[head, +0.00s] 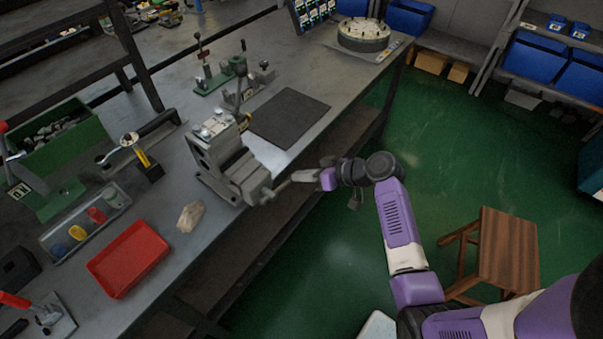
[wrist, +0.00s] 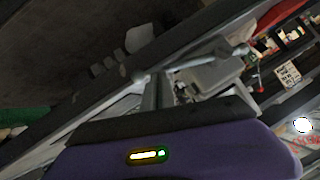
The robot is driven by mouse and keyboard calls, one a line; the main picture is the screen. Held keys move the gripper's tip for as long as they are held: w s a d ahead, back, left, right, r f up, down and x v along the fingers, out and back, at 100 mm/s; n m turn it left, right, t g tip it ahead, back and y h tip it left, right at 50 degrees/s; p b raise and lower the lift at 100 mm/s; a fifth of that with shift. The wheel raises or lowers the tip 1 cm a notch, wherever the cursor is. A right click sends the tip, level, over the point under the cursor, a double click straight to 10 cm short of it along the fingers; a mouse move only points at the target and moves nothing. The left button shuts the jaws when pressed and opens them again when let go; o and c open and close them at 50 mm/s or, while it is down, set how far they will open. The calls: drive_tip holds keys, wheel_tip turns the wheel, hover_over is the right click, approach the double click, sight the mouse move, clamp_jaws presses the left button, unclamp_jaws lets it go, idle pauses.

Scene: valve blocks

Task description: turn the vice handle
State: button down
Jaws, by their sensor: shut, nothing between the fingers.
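The grey bench vice (head: 225,160) stands at the front edge of the workbench, and its screw end faces me. Its light metal handle (head: 280,187) sticks out from the screw toward the right, over the bench edge. In the wrist view the handle is a pale bar (wrist: 195,62) with a rounded end, crossing in front of the vice body (wrist: 215,76). My gripper (head: 301,176) is at the handle's outer end with its fingers shut and nothing between them. In the wrist view the fingertips (wrist: 160,88) are close beside the bar; whether they touch it is unclear.
A red tray (head: 128,259), a beige lump (head: 190,216) and a dark mat (head: 289,117) lie on the workbench (head: 245,225) around the vice. A wooden stool (head: 508,250) stands on the green floor at the right.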

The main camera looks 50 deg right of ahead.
drive_tip(key=a+f+m+t+y+b, duration=0.3)
drive_tip(key=a+f+m+y+b, duration=0.4)
drive_tip(key=f+m+b, duration=0.1)
drive_tip(key=shift+f+m+b, duration=0.3)
drive_tip(key=shift+f+b, duration=0.35)
drive_tip(key=shift+b, duration=0.35)
idle(0.4)
